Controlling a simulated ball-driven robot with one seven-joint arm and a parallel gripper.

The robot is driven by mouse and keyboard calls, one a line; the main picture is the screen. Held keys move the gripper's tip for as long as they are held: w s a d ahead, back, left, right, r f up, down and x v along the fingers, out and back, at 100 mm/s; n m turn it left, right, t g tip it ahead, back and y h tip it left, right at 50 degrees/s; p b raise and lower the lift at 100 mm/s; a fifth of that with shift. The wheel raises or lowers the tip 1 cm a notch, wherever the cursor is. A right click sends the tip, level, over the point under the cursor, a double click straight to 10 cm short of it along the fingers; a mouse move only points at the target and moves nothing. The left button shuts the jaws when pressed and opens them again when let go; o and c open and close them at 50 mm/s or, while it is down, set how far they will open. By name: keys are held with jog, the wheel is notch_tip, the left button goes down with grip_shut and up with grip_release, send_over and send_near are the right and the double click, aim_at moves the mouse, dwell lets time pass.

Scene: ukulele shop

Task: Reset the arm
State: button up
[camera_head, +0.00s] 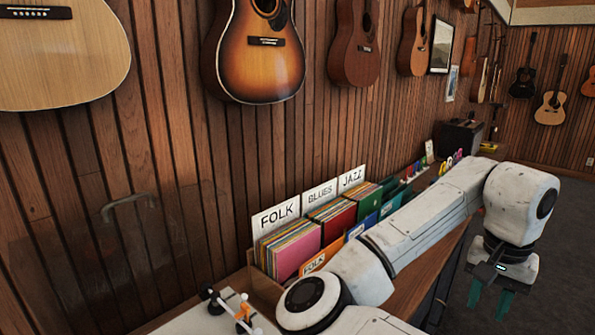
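My arm stretches from the lower middle of the head view over the wooden counter (421,285) to the right. Its wrist bends down at the right side. My gripper (489,298) hangs there with its two dark teal fingers pointing down and apart. Nothing shows between the fingers. It is over the dark floor (545,260), to the right of the counter. The arm hides part of the counter and of what stands on it.
Record bins with FOLK (279,216), BLUES (319,195) and JAZZ (351,179) signs stand on the counter along the wood-panelled wall. Several guitars, one a sunburst (258,60), hang above. A dark box (460,137) stands farther back. The floor at right looks clear.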

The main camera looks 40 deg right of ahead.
jog(key=w+d+f+n+h, duration=0.2)
jog(key=w+f+n+h, duration=0.4)
jog(key=n+h, duration=0.1)
jog(key=w+a+f+n+t+y, duration=0.1)
jog(key=w+a+f+n+t, duration=0.1)
jog(key=a+f+n, duration=0.35)
jog(key=s+a+f+n+y, duration=0.2)
jog(key=s+a+f+y, duration=0.1)
jog(key=a+f, duration=0.5)
jog(key=s+a+f+n+y, duration=0.2)
jog(key=s+a+f, duration=0.3)
jog(key=a+f, duration=0.4)
jog(key=a+y, duration=0.1)
jog(key=a, duration=0.4)
jog(key=shift+s+g, duration=0.4)
jog(key=shift+a, duration=0.1)
